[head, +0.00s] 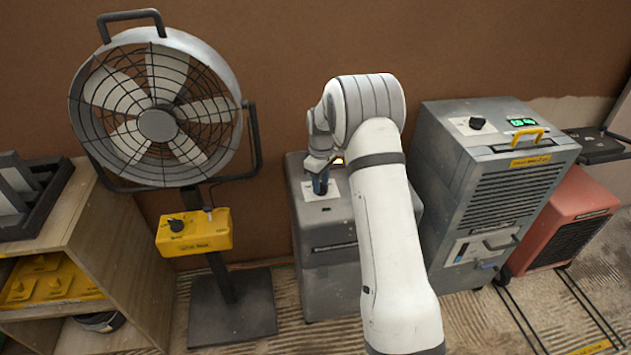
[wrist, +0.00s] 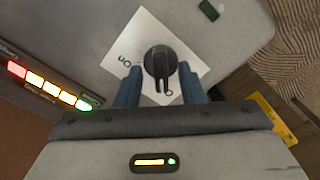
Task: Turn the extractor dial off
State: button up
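The extractor is the grey box (head: 327,226) in the middle of the head view, partly hidden behind my arm. Its black dial (wrist: 160,62) sits on a white label plate (wrist: 148,28) in the wrist view. The dial's pointer end faces down in that view, towards my gripper; the lettering is partly covered. My gripper (head: 320,184) is over the box top, with its blue fingers (wrist: 160,72) on either side of the dial. Narrow gaps seem to show between fingers and dial, so it looks open around it.
A large fan (head: 157,125) with a yellow control box (head: 194,234) stands left. A grey dehumidifier-like unit (head: 485,190) with its own dial (head: 477,123) stands close on the right, a red heater (head: 570,225) beyond. A lit indicator bar (wrist: 45,85) is beside the dial plate.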

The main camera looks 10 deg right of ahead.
notch_tip(320, 180, up, 8)
jog(key=shift+f, duration=0.1)
dwell(0.4)
dwell(0.4)
jog(key=s+r+m+t+p, duration=0.15)
jog(key=s+r+m, duration=0.25)
jog(key=s+r, duration=1.2)
jog(key=s+a+m+t+p, duration=0.1)
jog(key=s+m, duration=0.4)
jog(key=s, duration=1.7)
jog(key=shift+a+p, duration=0.25)
jog(key=shift+p, duration=0.4)
